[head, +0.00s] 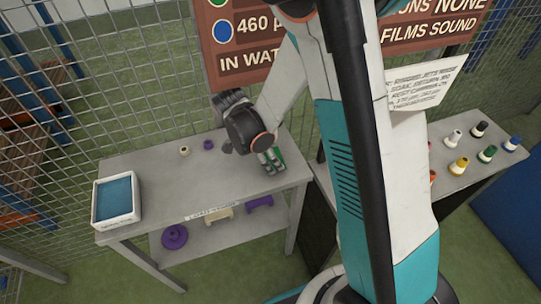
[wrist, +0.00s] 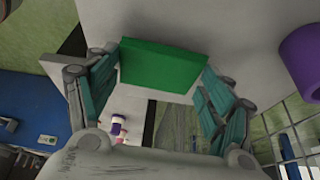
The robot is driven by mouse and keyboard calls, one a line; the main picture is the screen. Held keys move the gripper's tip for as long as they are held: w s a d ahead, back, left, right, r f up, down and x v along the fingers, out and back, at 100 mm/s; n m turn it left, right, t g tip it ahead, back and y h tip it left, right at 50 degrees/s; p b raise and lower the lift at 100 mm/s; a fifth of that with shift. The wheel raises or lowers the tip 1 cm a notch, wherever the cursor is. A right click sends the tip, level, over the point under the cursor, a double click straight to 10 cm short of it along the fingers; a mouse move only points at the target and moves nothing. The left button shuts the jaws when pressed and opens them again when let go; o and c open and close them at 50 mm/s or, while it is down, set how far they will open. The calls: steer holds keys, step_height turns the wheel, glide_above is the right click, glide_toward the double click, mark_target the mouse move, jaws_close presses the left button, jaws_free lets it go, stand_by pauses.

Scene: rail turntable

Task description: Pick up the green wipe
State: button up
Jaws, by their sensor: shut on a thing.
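The green wipe (wrist: 162,66) is a flat green block held between the two fingers of my gripper (wrist: 165,78) in the wrist view. In the head view my gripper (head: 269,161) points down at the right part of the grey table (head: 155,176). Only a small strip of the wipe (head: 279,154) shows there beside the fingers; the rest is hidden. My gripper is shut on the wipe. I cannot tell whether the wipe touches the table top.
A white tray (head: 98,214) with a blue inside stands at the table's left end. A small cream ring (head: 184,151) and a purple ring (head: 208,144) sit at the back. Purple (head: 174,238) and cream parts (head: 219,216) lie on the lower shelf. Wire fence (head: 130,120) runs behind.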

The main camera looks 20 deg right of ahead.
steer(key=s+b, duration=0.1)
steer(key=s, duration=1.7)
steer(key=shift+r, duration=0.15)
steer(key=o, duration=0.3)
steer(key=c, duration=0.4)
